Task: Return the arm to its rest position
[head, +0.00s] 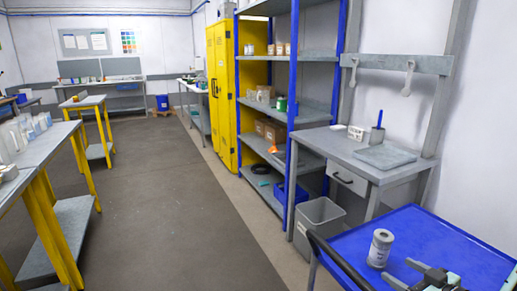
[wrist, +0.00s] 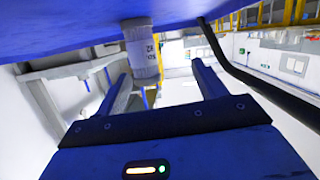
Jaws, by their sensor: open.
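My gripper (wrist: 160,82) is open, its two blue-grey fingers apart with nothing held between them. In the head view my gripper (head: 402,273) shows at the bottom right, partly cut off by the frame edge, low over a blue tray top (head: 350,243). A grey-white labelled can (head: 381,248) stands upright on that top, just beyond the fingertips. In the wrist view, which is upside down, the can (wrist: 142,55) shows ahead of the fingers, apart from them, against the blue surface (wrist: 70,38).
A black handle bar (head: 340,262) runs along the blue top's left edge. A grey bin (head: 318,222) and a grey workbench (head: 350,150) stand beyond it, beside blue-posted shelves (head: 291,110) and a yellow cabinet (head: 222,95). The floor aisle (head: 160,200) is clear.

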